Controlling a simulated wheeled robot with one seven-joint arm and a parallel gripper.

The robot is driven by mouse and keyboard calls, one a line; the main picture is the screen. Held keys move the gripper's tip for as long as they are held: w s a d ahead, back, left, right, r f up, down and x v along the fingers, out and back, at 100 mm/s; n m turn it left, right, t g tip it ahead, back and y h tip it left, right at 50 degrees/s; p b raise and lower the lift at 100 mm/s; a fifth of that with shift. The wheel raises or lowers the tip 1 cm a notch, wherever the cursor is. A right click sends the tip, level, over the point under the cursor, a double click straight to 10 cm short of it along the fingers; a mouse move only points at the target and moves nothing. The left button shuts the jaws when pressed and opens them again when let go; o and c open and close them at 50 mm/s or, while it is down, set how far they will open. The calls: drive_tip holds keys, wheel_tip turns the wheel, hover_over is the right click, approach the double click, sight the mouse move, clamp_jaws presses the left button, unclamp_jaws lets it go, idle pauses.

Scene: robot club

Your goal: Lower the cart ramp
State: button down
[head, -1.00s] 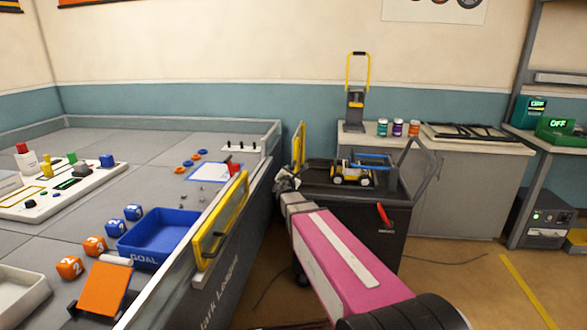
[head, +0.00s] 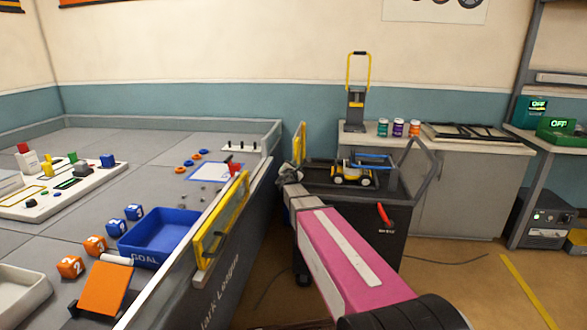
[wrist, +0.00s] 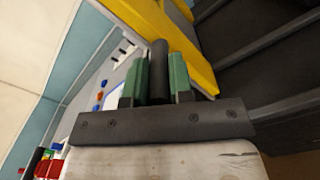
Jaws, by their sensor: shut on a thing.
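The cart (head: 392,184) is dark and stands right of the big grey table. Its yellow ramp (head: 300,138) stands upright on the cart's left edge. In the wrist view the ramp (wrist: 178,38) is a yellow panel running diagonally across the top. My gripper (head: 290,178) is at the ramp's lower part in the head view, where my arm partly hides the contact. In the wrist view its green-padded fingers (wrist: 157,78) are shut on a black bar, the ramp's handle (wrist: 158,60). A red lever (head: 383,214) is on the cart's near side.
A small yellow-and-black rover (head: 353,174) sits on the cart top. A yellow panel (head: 220,220) stands on the table's (head: 75,215) right edge, close left of my arm. A grey cabinet (head: 455,185) stands behind the cart.

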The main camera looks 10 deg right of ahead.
drive_tip(key=shift+a, duration=0.1)
drive_tip(key=w+a+f+n, duration=0.2)
drive_tip(key=a+f+n, duration=0.4)
drive_tip(key=a, duration=0.2)
drive_tip(key=w+a+f+n, duration=0.3)
drive_tip(key=a+f+n, duration=0.3)
drive_tip(key=a+f, duration=0.1)
drive_tip(key=shift+a, duration=0.35)
idle(0.4)
drive_tip(key=shift+w, duration=0.1)
